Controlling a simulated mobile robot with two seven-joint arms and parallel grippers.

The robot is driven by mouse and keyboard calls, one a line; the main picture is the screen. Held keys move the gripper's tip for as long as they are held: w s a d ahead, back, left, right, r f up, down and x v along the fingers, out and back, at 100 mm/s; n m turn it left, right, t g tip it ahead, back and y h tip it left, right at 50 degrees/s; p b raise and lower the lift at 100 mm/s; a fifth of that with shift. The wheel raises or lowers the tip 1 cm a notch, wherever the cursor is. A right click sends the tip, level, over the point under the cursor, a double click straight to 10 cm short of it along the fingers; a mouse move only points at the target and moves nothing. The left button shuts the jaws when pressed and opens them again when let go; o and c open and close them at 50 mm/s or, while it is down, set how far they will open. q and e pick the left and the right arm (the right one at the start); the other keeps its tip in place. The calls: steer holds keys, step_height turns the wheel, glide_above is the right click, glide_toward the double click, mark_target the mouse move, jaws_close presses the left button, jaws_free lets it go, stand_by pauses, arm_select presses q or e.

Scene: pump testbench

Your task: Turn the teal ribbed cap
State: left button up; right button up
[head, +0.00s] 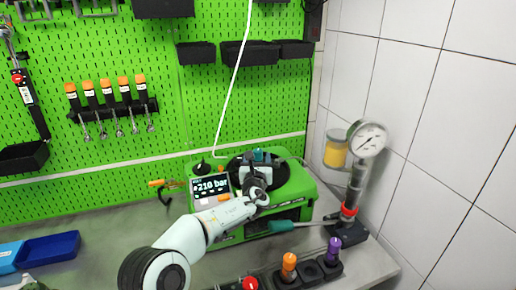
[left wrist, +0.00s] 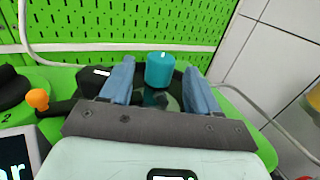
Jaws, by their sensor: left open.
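The teal ribbed cap (left wrist: 159,69) stands upright on the green pump unit, on a dark round part. In the head view the cap (head: 258,155) shows small on top of the unit, partly covered by my gripper. My left gripper (left wrist: 160,78) is open, with one blue-grey finger on each side of the cap and a visible gap to both. In the head view my left gripper (head: 257,165) is over the top of the green unit (head: 296,187). Whether the fingertips are level with the cap is hard to tell. My right gripper is not in view.
A display (head: 210,190) reading 210 bar is left of my gripper. An orange-tipped lever (left wrist: 37,98) is at left in the wrist view. A pressure gauge (head: 367,139) stands right. A white hose (head: 233,80) hangs behind. Orange and purple-topped parts stand in front.

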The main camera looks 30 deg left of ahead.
mark_target(258, 156)
arm_select(q)
steer(key=x, duration=0.1)
steer(key=p+x, duration=0.1)
steer(key=shift+w+a+r, duration=0.15)
steer(key=shift+w+r, duration=0.05)
steer(key=shift+w, duration=0.15)
steer(key=shift+w+a+f, duration=0.2)
steer(key=shift+w+a, duration=0.05)
steer(key=shift+w, duration=0.2)
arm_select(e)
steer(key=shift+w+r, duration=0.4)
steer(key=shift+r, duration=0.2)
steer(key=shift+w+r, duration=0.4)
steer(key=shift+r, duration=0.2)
